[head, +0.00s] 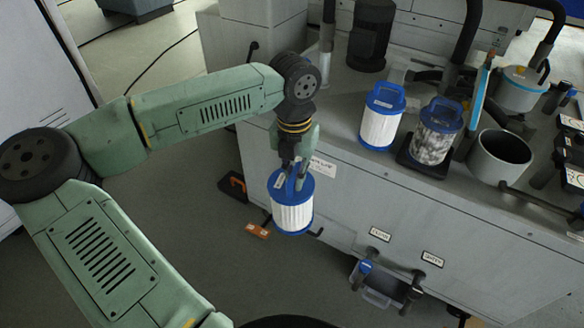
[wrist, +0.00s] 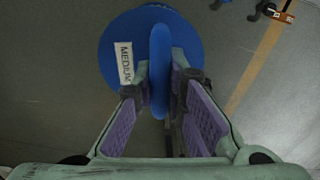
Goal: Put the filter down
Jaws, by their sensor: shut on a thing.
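The filter (head: 292,214) is a white pleated cylinder with a blue cap, a blue base and a blue handle on top. My gripper (head: 293,172) is shut on the handle and holds the filter upright in the air, in front of the grey bench and above the floor. In the wrist view, the blue cap of the filter (wrist: 122,62) carries a label reading MEDIUM. Its handle stands between the purple-padded fingers of my gripper (wrist: 160,90). The filter's sides are hidden there.
On the bench (head: 337,95) stand a similar clean filter (head: 380,118), a grey-stained filter (head: 434,135) on a dark base, a grey open cylinder (head: 499,157), a lidded pot (head: 520,88) and a black cylinder (head: 370,38).

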